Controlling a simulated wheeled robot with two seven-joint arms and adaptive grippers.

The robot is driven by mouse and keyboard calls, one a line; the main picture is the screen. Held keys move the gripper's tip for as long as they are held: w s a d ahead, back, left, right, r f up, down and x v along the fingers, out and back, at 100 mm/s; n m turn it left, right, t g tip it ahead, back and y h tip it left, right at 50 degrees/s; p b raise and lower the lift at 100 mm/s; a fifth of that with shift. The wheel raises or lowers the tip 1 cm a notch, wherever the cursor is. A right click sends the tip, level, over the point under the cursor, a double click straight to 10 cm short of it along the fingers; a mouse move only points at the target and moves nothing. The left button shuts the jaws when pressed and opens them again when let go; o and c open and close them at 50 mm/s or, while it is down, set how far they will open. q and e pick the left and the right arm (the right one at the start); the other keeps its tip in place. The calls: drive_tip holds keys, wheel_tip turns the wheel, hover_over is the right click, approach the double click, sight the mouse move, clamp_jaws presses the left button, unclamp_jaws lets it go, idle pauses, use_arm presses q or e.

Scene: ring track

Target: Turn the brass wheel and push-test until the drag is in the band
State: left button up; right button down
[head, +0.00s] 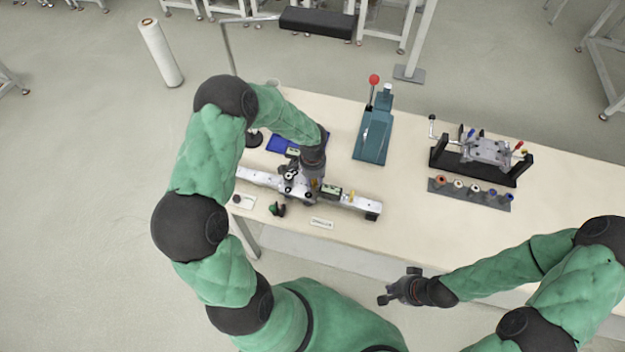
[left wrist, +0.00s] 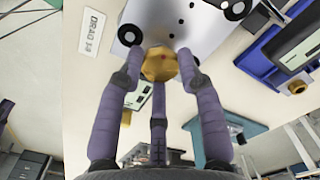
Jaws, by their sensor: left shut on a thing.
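The brass wheel (left wrist: 160,64) shows in the left wrist view between the three purple-grey fingers of my left gripper (left wrist: 160,80). The gripper is shut on it, and the fingers hide part of its rim. In the head view my left gripper (head: 300,186) reaches down onto the pale metal track (head: 357,202), and the wheel is hidden there. A silver plate (left wrist: 185,30) lies beyond the wheel in the wrist view. A small display (head: 331,191) sits on the track, its reading too small to tell. My right gripper (head: 392,288) is empty, its fingers spread, off the table's front edge.
A white label (left wrist: 93,30) reads "DRAG", its number partly unclear. A teal press (head: 373,135) with a red-knobbed lever stands behind the track. A blue tray (head: 281,144) lies behind my left gripper. A black-ended fixture (head: 480,158) and a rack of coloured pieces (head: 470,194) stand at right.

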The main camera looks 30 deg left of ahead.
sight(313, 182)
use_arm(q)
drive_tip(key=o, duration=1.1)
drive_tip(key=shift+o, duration=0.2)
wheel_tip(313, 182, up, 12)
